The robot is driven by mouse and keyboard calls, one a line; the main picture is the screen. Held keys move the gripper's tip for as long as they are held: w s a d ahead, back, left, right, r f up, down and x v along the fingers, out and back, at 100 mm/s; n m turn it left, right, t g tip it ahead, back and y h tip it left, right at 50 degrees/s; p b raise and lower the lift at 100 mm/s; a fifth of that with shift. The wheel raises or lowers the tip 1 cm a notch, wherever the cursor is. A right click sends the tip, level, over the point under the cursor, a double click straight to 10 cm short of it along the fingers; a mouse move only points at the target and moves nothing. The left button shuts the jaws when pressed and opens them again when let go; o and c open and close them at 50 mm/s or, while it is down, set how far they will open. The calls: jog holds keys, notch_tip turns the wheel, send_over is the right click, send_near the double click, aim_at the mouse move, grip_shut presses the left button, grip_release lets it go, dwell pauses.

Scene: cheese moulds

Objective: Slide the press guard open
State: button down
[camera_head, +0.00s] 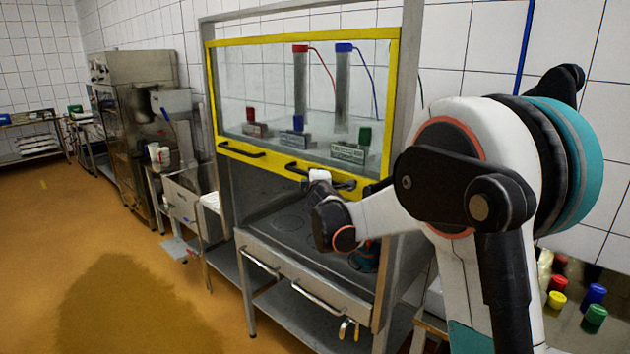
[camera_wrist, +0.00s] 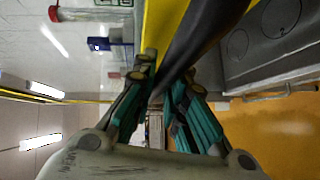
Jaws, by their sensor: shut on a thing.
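The press guard (camera_head: 228,95) is a clear panel in a yellow frame on the front of the grey press. Its lower yellow rail hangs well above the press bed, with an open gap below. Two black handles sit on that rail, a left one (camera_head: 240,150) and a right one (camera_head: 345,184). My gripper (camera_head: 319,176) is at the right handle, its fingers mostly hidden in the head view. In the wrist view, my gripper (camera_wrist: 166,84) has its teal-and-black fingers closed on the black handle bar (camera_wrist: 205,30), beside the yellow rail (camera_wrist: 165,20).
Behind the panel stand press cylinders with a red cap (camera_head: 300,48) and a blue cap (camera_head: 344,47), above several small moulds. The press bed (camera_head: 290,225) lies below the guard. Open orange floor (camera_head: 100,240) lies front left.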

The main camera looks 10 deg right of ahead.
jog(key=c, duration=1.6)
grip_release()
jog(key=shift+s, duration=0.1)
jog(key=s+a+r, duration=0.1)
jog(key=s, duration=1)
jog(key=shift+s+a+r, duration=0.35)
jog(key=shift+a, duration=0.05)
jog(key=s+d+f+m+g+b, duration=0.2)
jog(key=s+m, duration=0.1)
jog(key=s, duration=0.4)
jog(key=s+d+f+m+g+h+b, duration=0.1)
jog(key=s+d+f+m+b, duration=0.15)
jog(key=s, duration=0.35)
jog(key=s+d+f+m+g+b, duration=0.1)
jog(key=s+f+m+g, duration=0.2)
jog(key=s, duration=0.4)
jog(key=s+a+f+m+g+y+b, duration=0.1)
jog(key=s+a+f+m+b, duration=0.1)
jog(key=s+f, duration=0.4)
jog(key=s+a+f+m+g+y+b, duration=0.2)
jog(key=s+f+m, duration=0.2)
jog(key=s, duration=0.9)
notch_tip(320, 180, down, 3)
jog(key=shift+s+a+r, duration=0.1)
jog(key=shift+s+a, duration=0.1)
jog(key=shift+s, duration=0.05)
